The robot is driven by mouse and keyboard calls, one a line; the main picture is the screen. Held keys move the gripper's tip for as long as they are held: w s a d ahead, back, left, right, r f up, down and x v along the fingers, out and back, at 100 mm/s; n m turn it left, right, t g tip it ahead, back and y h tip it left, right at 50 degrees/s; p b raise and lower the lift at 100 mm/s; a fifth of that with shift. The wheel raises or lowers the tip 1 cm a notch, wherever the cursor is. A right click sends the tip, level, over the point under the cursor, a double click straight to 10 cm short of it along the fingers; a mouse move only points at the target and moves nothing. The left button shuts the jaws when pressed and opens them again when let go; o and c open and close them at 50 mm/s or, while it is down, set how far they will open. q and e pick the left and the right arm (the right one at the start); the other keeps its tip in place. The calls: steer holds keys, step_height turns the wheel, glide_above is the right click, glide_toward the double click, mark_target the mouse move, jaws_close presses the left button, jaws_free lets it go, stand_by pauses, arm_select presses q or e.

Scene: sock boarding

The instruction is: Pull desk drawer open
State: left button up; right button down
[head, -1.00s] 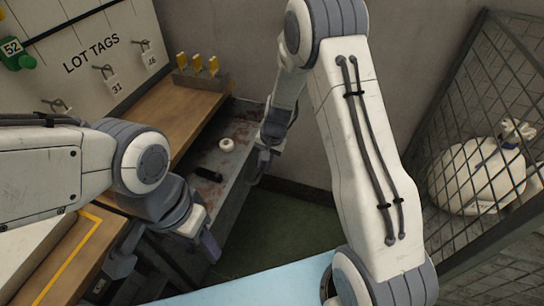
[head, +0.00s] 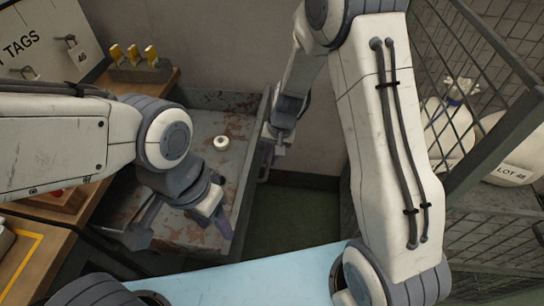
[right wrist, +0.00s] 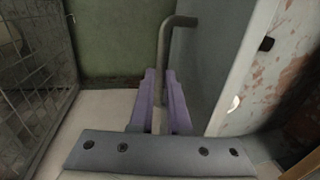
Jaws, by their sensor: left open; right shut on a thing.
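The desk drawer (head: 238,128) stands open beside the wooden desk, its grey, rust-worn inside showing. A white round item (head: 221,143) lies in it; it also shows in the right wrist view (right wrist: 235,103). My right gripper (head: 266,158) is at the outer face of the drawer front. In the right wrist view its purple fingers (right wrist: 160,105) are shut on the grey bar handle (right wrist: 166,55), whose bent upper end sticks out above them. My left gripper (head: 182,232) is open and empty over the near part of the drawer, hiding some of its inside.
The desk top (head: 150,82) at the left bears a rack with yellow tags (head: 134,55). A lot-tag board (head: 45,40) stands behind it. A wire cage (head: 480,60) with white sacks (head: 445,130) is at the right. Green floor (head: 290,215) is free between drawer and cage.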

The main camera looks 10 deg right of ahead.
steer(key=c, duration=0.9)
jaws_free()
steer(key=r, duration=0.3)
steer(key=d+r+p, duration=0.1)
steer(key=r, duration=0.3)
steer(key=d+r+p, duration=0.1)
steer(key=r, duration=0.2)
steer(key=shift+s+r, duration=0.15)
steer(key=shift+s, duration=0.2)
steer(key=s+a+r+n+p, duration=0.4)
steer(key=s+a+r+p, duration=0.25)
steer(key=s+r, duration=0.35)
steer(key=s+r+n+p, duration=0.1)
steer(key=s+r+n, duration=0.1)
steer(key=s+r, duration=0.1)
steer(key=s+r+n+p, duration=0.2)
steer(key=s+r+n, duration=0.1)
steer(key=s, duration=0.3)
steer(key=s+r+n+h+p, duration=0.1)
steer(key=s+r+n+p, duration=0.1)
steer(key=s+r, duration=0.2)
steer(key=shift+s+a+r+g, duration=0.1)
steer(key=shift+s+a+g, duration=0.1)
steer(key=shift+s, duration=0.2)
steer(key=shift+s+a+r+g, duration=0.1)
steer(key=shift+s+g, duration=0.1)
steer(key=shift+s, duration=0.15)
